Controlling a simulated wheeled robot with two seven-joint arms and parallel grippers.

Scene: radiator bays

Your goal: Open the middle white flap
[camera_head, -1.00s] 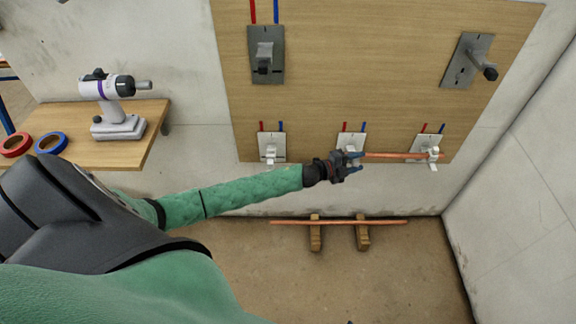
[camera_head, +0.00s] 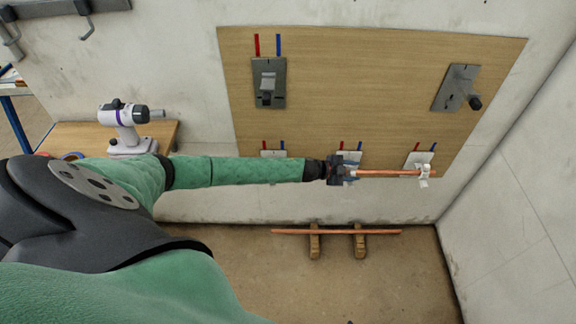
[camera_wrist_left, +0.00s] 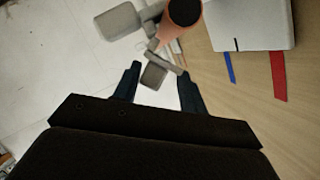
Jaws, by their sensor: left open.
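The middle white plate (camera_head: 349,156) is in the lower row of the wooden board; its flap is mostly hidden behind my gripper in the head view. My left gripper (camera_head: 352,171) is open in front of it. In the left wrist view, pale grey clip parts (camera_wrist_left: 154,76) lie between and just beyond the open fingers (camera_wrist_left: 160,84); I cannot tell whether they touch. A copper pipe (camera_head: 390,172) runs from beside the gripper to the white clip (camera_head: 424,176) at the right plate. Its dark open end (camera_wrist_left: 185,12) faces the wrist camera. My right gripper is not in view.
The wooden board (camera_head: 370,90) carries two grey brackets above (camera_head: 268,85) (camera_head: 456,88). The left white plate (camera_head: 273,153) is partly hidden by my arm. Another copper pipe (camera_head: 335,232) lies on wooden blocks below. A power tool (camera_head: 130,130) stands on a shelf at left.

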